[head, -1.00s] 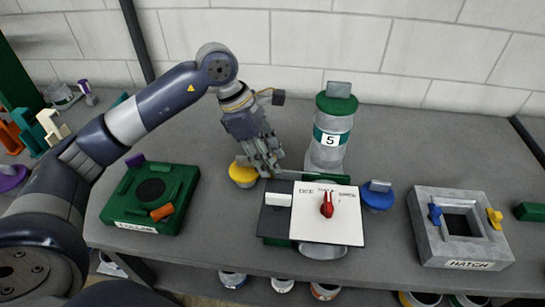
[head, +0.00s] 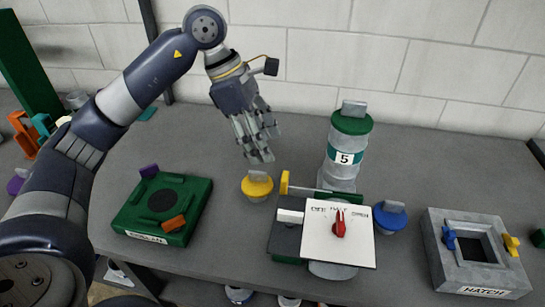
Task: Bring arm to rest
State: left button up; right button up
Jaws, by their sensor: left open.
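My left gripper (head: 262,158) hangs from the arm that comes in from the left. Its fingers point down, open and empty, in the air above and behind the yellow-lidded jar (head: 257,186). It looks clear of the things on the bench. In front of it and to the right stands a white panel (head: 352,250) with a red pointer knob (head: 339,225). My right gripper is out of view.
A green collar box (head: 135,218) sits at left on the grey bench (head: 420,170). A canister marked 5 (head: 346,145) stands behind the panel, a blue-lidded jar (head: 390,217) beside it. A grey hatch box (head: 440,272) is at right. The back of the bench has free room.

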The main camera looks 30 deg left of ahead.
pick_arm(q)
jog(key=shift+v, duration=1.15)
